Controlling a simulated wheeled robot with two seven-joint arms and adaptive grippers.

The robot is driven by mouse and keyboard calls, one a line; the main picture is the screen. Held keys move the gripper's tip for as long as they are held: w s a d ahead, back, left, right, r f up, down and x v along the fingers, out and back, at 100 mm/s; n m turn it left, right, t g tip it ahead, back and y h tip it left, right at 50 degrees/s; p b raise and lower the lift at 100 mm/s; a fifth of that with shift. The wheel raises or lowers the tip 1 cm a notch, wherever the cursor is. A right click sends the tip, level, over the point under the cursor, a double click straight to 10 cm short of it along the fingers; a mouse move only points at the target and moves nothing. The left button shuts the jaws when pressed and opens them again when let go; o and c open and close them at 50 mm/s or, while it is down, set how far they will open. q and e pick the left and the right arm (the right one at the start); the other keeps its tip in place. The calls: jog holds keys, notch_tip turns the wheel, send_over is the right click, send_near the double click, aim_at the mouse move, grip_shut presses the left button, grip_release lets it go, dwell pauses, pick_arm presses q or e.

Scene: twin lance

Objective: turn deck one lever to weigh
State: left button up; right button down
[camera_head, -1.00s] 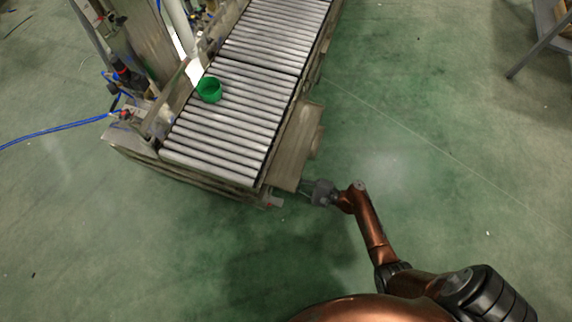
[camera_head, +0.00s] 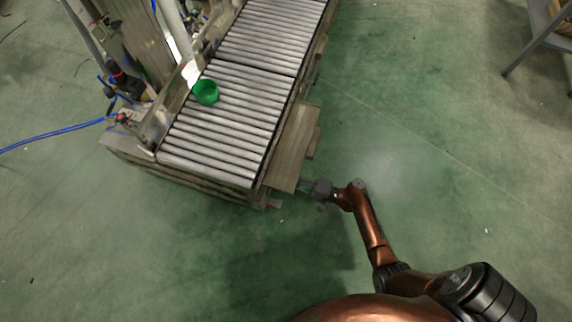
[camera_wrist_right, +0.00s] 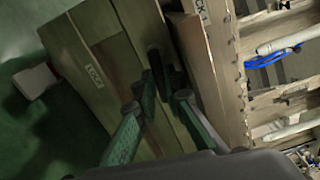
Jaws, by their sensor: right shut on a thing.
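The deck one lever (camera_wrist_right: 158,66) is a dark handle on the side of a wooden-looking panel, seen in the right wrist view. A label (camera_wrist_right: 95,77) that seems to read LOCK is on the panel to its left, and a partly cut-off label (camera_wrist_right: 203,14) ending in "CK 1" is at the top. My right gripper (camera_wrist_right: 163,90) has its green-padded fingers on either side of the lever's near end and is shut on it. In the head view my right gripper (camera_head: 309,188) is at the panel's (camera_head: 293,148) near end; the lever is too small to tell there. My left gripper is not in view.
A roller conveyor (camera_head: 222,135) bears a green cup (camera_head: 206,92). A column with blue hoses (camera_head: 125,75) stands at its left. A rack (camera_head: 540,45) is at the top right. The green floor right of the conveyor is clear.

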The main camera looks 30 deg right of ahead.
dwell(0.3)
jog(key=c, duration=2)
grip_release()
jog(key=shift+v, duration=4)
jog(key=shift+d, duration=0.1)
